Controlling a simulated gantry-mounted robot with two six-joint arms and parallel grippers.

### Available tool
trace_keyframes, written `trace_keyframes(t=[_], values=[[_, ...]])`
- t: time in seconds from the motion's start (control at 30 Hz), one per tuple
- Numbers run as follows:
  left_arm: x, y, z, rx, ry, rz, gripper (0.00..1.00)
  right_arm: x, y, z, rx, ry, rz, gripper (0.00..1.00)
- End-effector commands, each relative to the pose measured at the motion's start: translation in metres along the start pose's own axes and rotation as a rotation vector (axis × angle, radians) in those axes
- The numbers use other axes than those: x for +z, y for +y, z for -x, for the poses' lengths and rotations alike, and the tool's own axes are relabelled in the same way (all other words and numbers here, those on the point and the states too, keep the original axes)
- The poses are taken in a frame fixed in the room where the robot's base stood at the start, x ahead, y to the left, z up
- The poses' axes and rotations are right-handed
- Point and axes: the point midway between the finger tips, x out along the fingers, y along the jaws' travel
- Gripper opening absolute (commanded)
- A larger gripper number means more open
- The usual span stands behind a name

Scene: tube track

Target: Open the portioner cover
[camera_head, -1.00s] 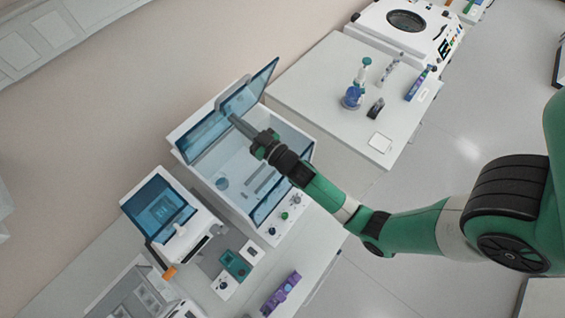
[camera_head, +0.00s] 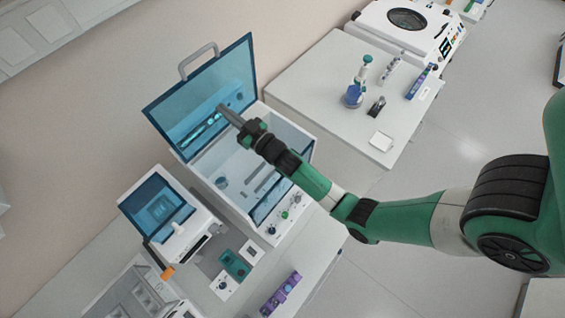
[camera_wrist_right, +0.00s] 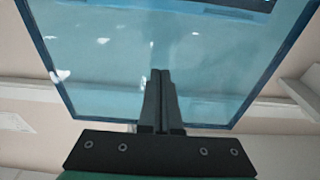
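The portioner is a white box whose blue see-through cover (camera_head: 205,95) stands raised and tilted back, with a grey handle (camera_head: 197,62) at its top edge. The open white interior (camera_head: 238,178) shows below it. My right gripper (camera_head: 224,109) is in front of the cover's inner face, near its lower right part; whether it touches cannot be told. In the right wrist view the gripper's two fingers (camera_wrist_right: 161,78) are together with nothing between them, and the blue cover (camera_wrist_right: 110,60) fills the space ahead. My left gripper is not in view.
A smaller white device with a blue screen (camera_head: 159,207) stands to the left. A purple rack (camera_head: 281,294) lies near the bench front. A blue bottle (camera_head: 354,95) and a dark rack (camera_head: 376,106) stand on the right bench. The wall is close behind the cover.

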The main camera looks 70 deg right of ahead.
Motion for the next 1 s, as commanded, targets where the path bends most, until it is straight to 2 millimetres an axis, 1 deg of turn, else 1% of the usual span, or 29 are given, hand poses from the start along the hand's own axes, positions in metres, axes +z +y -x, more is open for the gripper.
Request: trace_keyframes(t=[0.17, 0.7, 0.93, 1.0], values=[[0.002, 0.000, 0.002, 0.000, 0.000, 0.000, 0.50, 0.004, 0.000, 0.006, 0.000, -0.001, 0.000, 0.00], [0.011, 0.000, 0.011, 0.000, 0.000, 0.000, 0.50, 0.022, 0.000, 0.051, 0.000, -0.001, 0.000, 0.00], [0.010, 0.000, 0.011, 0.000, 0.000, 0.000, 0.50, 0.022, 0.000, 0.055, 0.000, 0.000, 0.000, 0.00], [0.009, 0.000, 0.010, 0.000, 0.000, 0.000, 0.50, 0.021, 0.000, 0.061, 0.000, -0.001, 0.000, 0.00]])
